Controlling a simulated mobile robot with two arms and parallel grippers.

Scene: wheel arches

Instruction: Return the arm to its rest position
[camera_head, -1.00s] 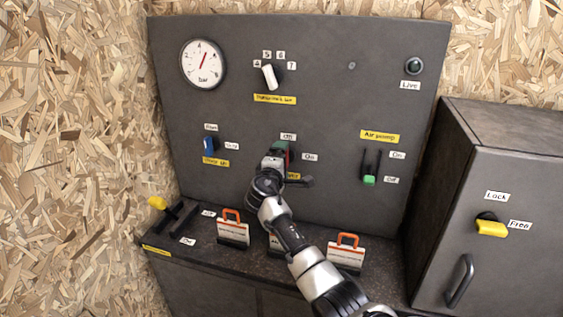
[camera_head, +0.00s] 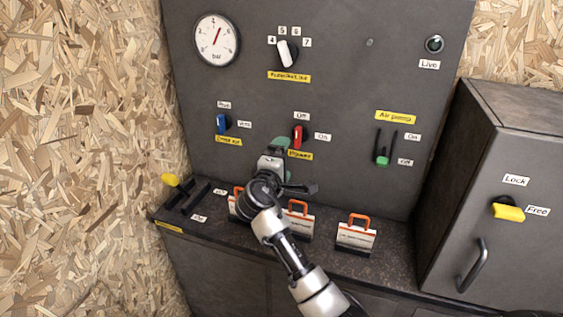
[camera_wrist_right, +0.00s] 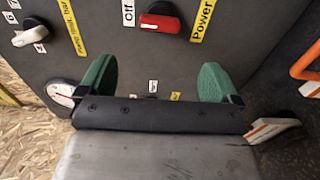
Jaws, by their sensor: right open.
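My right arm comes up from the bottom of the head view. Its gripper (camera_head: 277,148) is in front of the panel, left of and slightly below the red Power switch (camera_head: 298,136). The switch handle stands upright below the Off label. In the wrist view the two green fingers are wide apart with nothing between them, making the gripper (camera_wrist_right: 156,82) open. The red switch (camera_wrist_right: 160,22) is beyond them, apart from the fingers. My left gripper is not in view.
The dark panel (camera_head: 340,90) holds a gauge (camera_head: 216,40), a white selector (camera_head: 286,54), a blue switch (camera_head: 221,124) and a green air pump slider (camera_head: 383,160). Orange-handled tags (camera_head: 357,234) stand on the ledge. A cabinet (camera_head: 510,240) is right; a yellow lever (camera_head: 171,180) is left.

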